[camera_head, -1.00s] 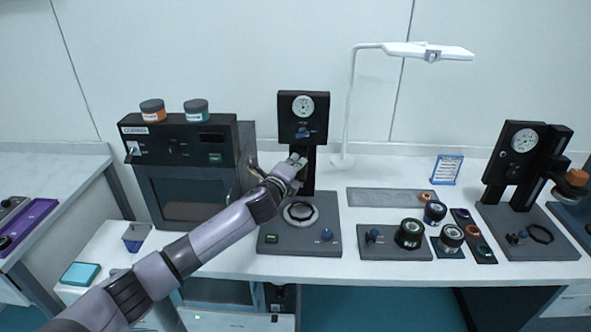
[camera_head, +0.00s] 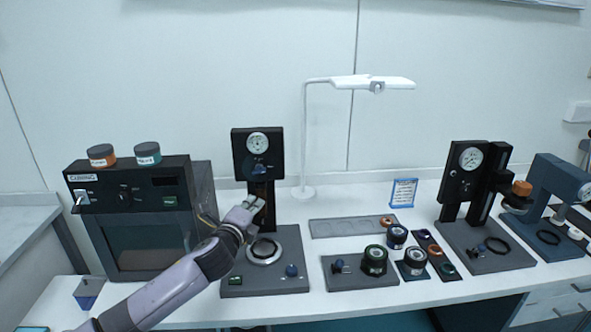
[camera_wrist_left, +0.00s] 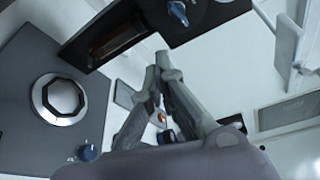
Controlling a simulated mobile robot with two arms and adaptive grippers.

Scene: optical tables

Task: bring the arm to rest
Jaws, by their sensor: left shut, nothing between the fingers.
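My left arm comes in from the lower left in the head view. Its left gripper (camera_head: 251,203) is in front of the column of the black gauge press (camera_head: 258,158), a little above the press's grey base (camera_head: 293,270). In the left wrist view the fingers of the left gripper (camera_wrist_left: 158,62) are together with nothing between them. The base's round ring seat (camera_head: 264,252) lies just below the gripper and also shows in the wrist view (camera_wrist_left: 59,98). My right gripper is not in view.
A black curing oven (camera_head: 140,215) with two jars on top stands left of the arm. A white lamp (camera_head: 304,140) rises behind. Right of the press are a grey tray (camera_head: 345,228), dark jars (camera_head: 374,260), a second gauge stand (camera_head: 466,180) and a blue-grey machine (camera_head: 552,190).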

